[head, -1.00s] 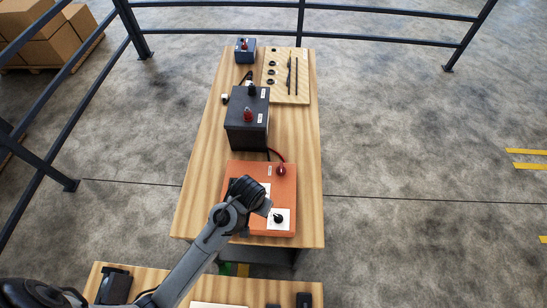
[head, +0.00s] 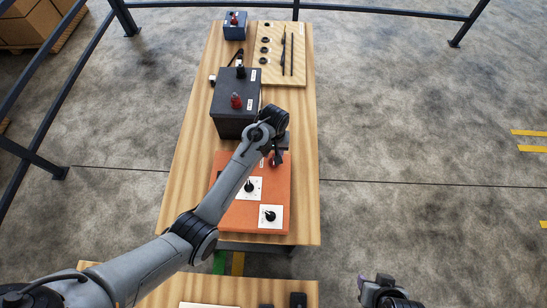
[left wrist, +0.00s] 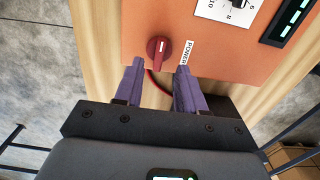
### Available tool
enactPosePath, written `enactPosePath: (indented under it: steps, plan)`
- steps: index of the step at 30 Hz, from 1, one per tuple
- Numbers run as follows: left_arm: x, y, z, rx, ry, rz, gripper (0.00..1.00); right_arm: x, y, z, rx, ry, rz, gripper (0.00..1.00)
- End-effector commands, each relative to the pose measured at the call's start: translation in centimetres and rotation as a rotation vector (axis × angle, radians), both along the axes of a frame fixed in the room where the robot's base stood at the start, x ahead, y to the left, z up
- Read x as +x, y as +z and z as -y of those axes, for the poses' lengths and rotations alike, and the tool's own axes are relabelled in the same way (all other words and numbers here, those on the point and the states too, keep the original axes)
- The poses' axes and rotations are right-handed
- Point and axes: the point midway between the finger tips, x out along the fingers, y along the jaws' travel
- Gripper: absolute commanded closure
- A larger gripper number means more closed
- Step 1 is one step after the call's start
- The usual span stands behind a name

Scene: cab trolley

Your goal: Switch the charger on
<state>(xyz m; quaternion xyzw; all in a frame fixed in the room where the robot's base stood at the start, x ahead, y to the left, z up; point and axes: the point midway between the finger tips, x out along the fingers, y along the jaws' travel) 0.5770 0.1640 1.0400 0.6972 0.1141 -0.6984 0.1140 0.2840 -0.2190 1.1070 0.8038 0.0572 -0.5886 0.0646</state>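The charger (head: 278,190) is an orange box on the near part of the wooden trolley top. Its red power switch (left wrist: 158,50) is a round knob beside a "POWER" label (left wrist: 187,51) in the left wrist view. My left gripper (left wrist: 158,68) is open, with one purple fingertip on each side of the knob's near edge. The knob is not gripped; whether a finger touches it I cannot tell. In the head view my left gripper (head: 277,152) largely hides the switch. My right gripper (head: 376,288) is at the bottom right, away from the charger.
Two white-plated dials (head: 271,216) are on the charger. A dark battery (head: 232,122) stands just behind it, with a red cable between. A smaller battery (head: 235,26) and a pegboard (head: 265,75) are farther back. Dark railings (head: 55,170) surround the area.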

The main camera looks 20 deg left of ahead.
Motion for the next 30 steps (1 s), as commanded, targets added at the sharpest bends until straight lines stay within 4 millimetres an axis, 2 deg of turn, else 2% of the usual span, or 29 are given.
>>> enactPosePath:
  steps: [6, 12, 24, 25, 30]
  plan:
    - [-0.1, -3.4, -0.1, 0.001, 0.001, -0.003, 0.61, 0.1, 0.1, 0.0, -0.001, 0.001, 0.002, 0.57]
    - [0.0, -5.3, -0.1, 0.0, 0.0, 0.001, 0.61, 0.1, 0.1, 0.0, -0.001, 0.001, 0.004, 0.57]
    - [0.0, -5.9, 0.0, 0.0, 0.0, 0.002, 0.61, 0.2, 0.1, -0.2, 0.008, -0.005, 0.006, 0.57]
    - [0.0, -5.9, 0.0, 0.0, 0.0, 0.002, 0.62, 0.2, 0.1, -0.2, 0.008, -0.005, 0.006, 0.57]
    - [0.0, -5.9, 0.0, -0.001, 0.0, 0.001, 0.88, 0.2, 0.1, -0.2, 0.009, -0.006, 0.006, 0.57]
